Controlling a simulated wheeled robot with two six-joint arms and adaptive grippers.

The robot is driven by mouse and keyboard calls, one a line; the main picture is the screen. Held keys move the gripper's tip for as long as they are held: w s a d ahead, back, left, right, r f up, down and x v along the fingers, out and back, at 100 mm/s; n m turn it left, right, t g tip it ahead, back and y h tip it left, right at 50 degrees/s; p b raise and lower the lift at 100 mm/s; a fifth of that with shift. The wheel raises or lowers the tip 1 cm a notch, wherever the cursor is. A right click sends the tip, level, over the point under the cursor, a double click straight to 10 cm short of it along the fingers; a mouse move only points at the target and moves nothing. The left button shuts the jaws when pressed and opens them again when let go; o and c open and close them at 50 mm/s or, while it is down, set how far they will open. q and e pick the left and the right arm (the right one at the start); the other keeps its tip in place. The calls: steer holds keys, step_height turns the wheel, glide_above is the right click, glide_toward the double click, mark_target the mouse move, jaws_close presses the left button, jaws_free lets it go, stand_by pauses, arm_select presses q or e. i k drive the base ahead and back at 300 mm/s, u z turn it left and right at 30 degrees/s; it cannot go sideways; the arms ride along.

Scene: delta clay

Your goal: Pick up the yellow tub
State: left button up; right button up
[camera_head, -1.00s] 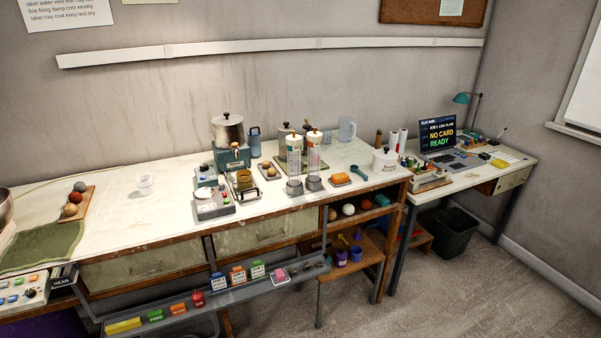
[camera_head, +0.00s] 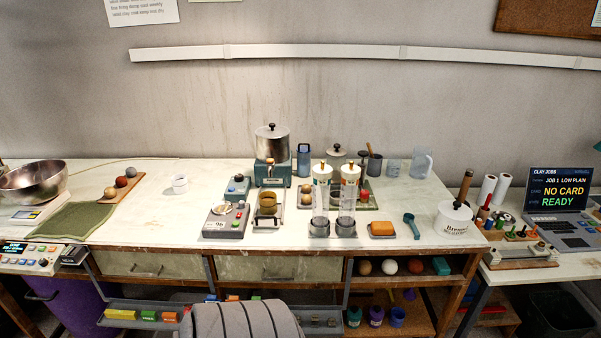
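Neither of my grippers is in view.
The white workbench (camera_head: 130,225) holds control boxes (camera_head: 226,220), two clear cylinders (camera_head: 334,205), an orange block (camera_head: 382,229) and a white bucket (camera_head: 455,223). A grey ribbed shape covers part of the tray (camera_head: 160,324). The bench's left middle is mostly clear.

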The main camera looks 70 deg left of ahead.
mark_target(268, 204)
steer(key=u, duration=0.3)
steer(key=i, duration=0.95)
steer(key=u, duration=1.45)
steer(key=i, duration=0.65)
steer(key=u, duration=0.55)
